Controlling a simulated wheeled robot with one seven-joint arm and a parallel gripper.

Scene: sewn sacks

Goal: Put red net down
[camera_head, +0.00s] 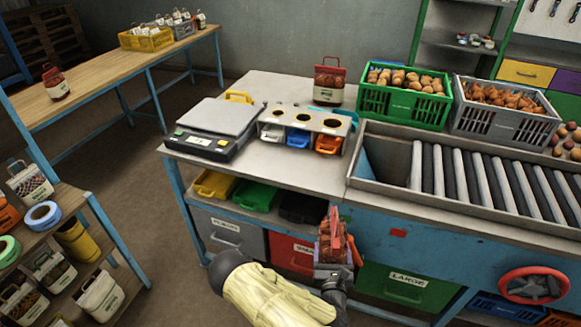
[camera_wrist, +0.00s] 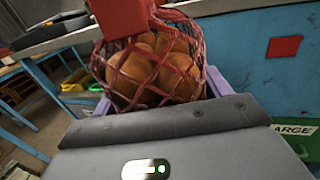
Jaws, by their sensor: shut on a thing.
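The red net (camera_wrist: 150,70) holds several round orange-brown items and fills the middle of the wrist view. My gripper (camera_head: 336,255) is shut on it, in front of the workbench and below the level of its top. The net also shows in the head view (camera_head: 331,238), with its red top upward. In the wrist view, purple fingers of my gripper (camera_wrist: 155,95) show on both sides of the net. Part of the net's lower side is hidden behind the gripper body.
The workbench (camera_head: 270,165) carries a scale (camera_head: 215,120), a sorter with holes (camera_head: 305,125), a red-topped sack (camera_head: 329,82), a green crate (camera_head: 400,103) and a grey crate (camera_head: 505,120). A roller conveyor (camera_head: 490,185) is at right. A wooden table (camera_head: 110,72) stands at back left, with free room.

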